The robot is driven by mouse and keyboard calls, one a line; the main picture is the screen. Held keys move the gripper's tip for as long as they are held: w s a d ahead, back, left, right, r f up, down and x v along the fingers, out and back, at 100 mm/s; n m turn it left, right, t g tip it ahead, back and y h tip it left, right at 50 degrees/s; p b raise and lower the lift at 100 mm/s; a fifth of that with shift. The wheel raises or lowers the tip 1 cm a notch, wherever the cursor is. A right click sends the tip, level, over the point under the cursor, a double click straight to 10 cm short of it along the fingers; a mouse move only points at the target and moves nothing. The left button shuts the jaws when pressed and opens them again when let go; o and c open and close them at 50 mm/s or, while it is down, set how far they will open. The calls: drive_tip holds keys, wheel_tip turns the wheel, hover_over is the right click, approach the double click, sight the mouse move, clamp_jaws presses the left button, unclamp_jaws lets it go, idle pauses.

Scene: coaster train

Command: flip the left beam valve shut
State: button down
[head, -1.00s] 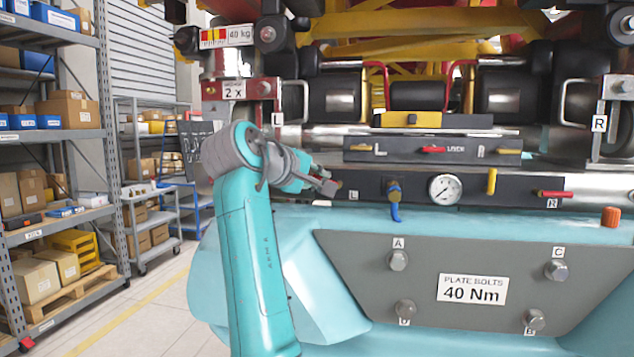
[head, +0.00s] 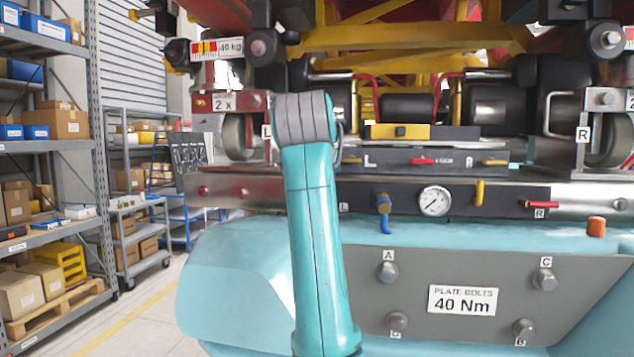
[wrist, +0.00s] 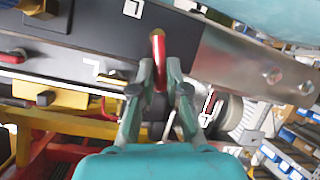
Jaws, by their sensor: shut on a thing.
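The left beam valve has a red lever (wrist: 158,45) that shows in the wrist view, close to the beam's L label (wrist: 133,8). It points down the picture, across the beam's length. My gripper (wrist: 160,85) is shut on this lever, with one finger on each side of its end. In the head view my arm hides both the gripper and the left valve. The dark beam panel (head: 508,195) shows there to the right of my arm. The beam's right valve has a red lever (head: 541,204) lying along the beam.
On the beam are a blue-handled valve (head: 384,215), a round gauge (head: 434,201) and a yellow lever (head: 479,192). A bar with a red lock lever (head: 424,161) lies just above. A bolted grey plate (head: 400,295) is below. Shelving (head: 50,160) stands left.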

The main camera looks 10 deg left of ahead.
drive_tip(key=shift+d+m+y, duration=0.65)
drive_tip(key=shift+m+y, duration=0.25)
drive_tip(key=shift+m, duration=0.2)
drive_tip(key=c, duration=1.2)
unclamp_jaws()
drive_tip(key=v, duration=1.2)
drive_tip(key=shift+s+d, duration=0.1)
drive_tip(key=shift+d, duration=0.05)
drive_tip(key=shift+f, duration=0.1)
